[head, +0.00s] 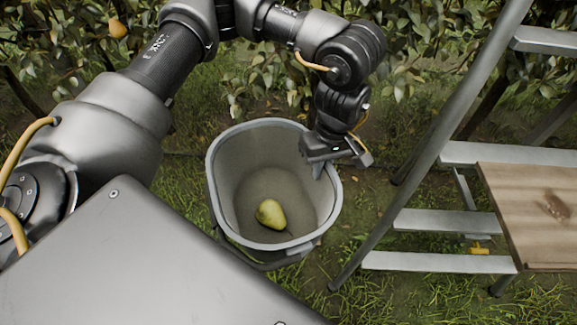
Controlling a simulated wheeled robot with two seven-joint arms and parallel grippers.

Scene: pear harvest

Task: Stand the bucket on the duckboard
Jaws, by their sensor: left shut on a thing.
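A grey bucket (224,175) with an oval rim shows in the middle of the head view, open side up, with one green-yellow pear (271,213) lying on its bottom. My left gripper (336,158) reaches down from above and is shut on the bucket's rim at its right far side. The bucket's underside is hidden, so I cannot tell whether it touches the ground. No slatted duckboard can be made out with certainty. My right gripper is not in view.
A metal ladder (430,150) stands close to the right of the bucket, with a brown wooden board (520,215) at its right side. Leafy branches fill the back, with a pear (117,27) at the upper left. Grass (365,300) lies in front of the ladder.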

